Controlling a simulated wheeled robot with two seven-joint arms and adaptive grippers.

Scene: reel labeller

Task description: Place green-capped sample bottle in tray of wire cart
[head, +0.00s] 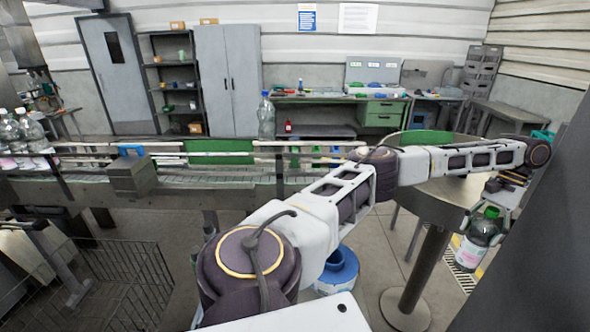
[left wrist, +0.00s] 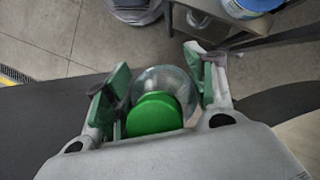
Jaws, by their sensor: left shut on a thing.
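The green-capped sample bottle (head: 478,240) is clear with a pale label and hangs roughly upright at the right of the head view. My left gripper (head: 488,212) is shut on it near its top, and the bottle is off any surface. In the left wrist view, the green cap (left wrist: 155,114) and clear shoulder (left wrist: 165,80) sit between the two green-padded fingers (left wrist: 158,88). A wire-mesh cart (head: 125,275) stands at the lower left of the head view, partly cut off. Its tray cannot be made out clearly. My right gripper is out of view.
A round table (head: 440,195) stands beside my left arm. A blue-topped drum (head: 340,270) is on the floor.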

